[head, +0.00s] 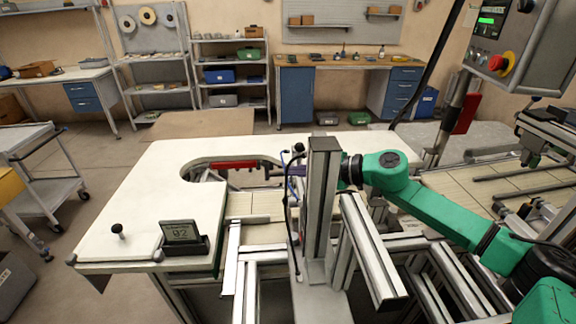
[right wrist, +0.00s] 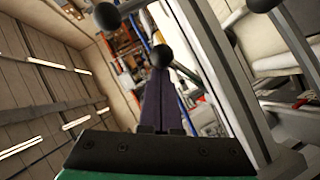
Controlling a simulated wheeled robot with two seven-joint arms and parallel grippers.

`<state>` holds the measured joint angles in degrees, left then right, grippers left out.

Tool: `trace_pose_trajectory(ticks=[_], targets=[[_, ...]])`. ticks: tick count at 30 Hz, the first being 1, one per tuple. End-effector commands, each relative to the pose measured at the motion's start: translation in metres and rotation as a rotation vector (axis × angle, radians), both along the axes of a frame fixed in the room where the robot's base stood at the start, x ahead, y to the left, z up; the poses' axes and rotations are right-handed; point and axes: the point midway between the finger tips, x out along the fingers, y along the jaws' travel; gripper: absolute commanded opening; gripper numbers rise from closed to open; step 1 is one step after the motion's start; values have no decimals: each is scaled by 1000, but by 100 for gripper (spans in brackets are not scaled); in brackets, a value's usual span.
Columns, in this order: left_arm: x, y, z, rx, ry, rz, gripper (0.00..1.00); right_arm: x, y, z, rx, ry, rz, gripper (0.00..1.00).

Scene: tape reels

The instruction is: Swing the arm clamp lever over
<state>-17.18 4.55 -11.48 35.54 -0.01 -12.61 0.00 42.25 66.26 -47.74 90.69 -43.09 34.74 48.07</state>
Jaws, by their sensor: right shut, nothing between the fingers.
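A lever with a black ball knob (head: 299,147) shows beside the upright metal column (head: 322,200) in the head view; I take it to be the clamp lever. My right arm, green, comes in from the right, and its gripper is mostly hidden behind the column. In the right wrist view my right gripper (right wrist: 161,78) has its dark purple fingers together and empty. A black ball knob (right wrist: 162,56) appears right at the fingertips; I cannot tell whether they touch. A second dark knob (right wrist: 107,15) is at the top left. My left gripper is not in view.
A red bar (head: 234,164) lies in the cutout. Metal rails (head: 370,250) stand right of the column. A control box (head: 515,40) hangs at upper right.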

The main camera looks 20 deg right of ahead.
Motion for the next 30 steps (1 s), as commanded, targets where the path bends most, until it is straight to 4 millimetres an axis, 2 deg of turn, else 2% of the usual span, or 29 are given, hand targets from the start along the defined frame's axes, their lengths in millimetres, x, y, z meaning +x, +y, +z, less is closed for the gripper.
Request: trace_pose_trajectory(ticks=[1, 9, 18, 30], targets=[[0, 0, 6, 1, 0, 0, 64, 2, -3, 1, 2, 2, -1, 0], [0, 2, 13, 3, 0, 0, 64, 13, -7, -12, 2, -2, -1, 0], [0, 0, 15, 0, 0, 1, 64, 19, -9, -22, 0, -3, -2, 0], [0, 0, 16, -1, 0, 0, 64, 21, -9, -25, 0, -5, -3, 0]])
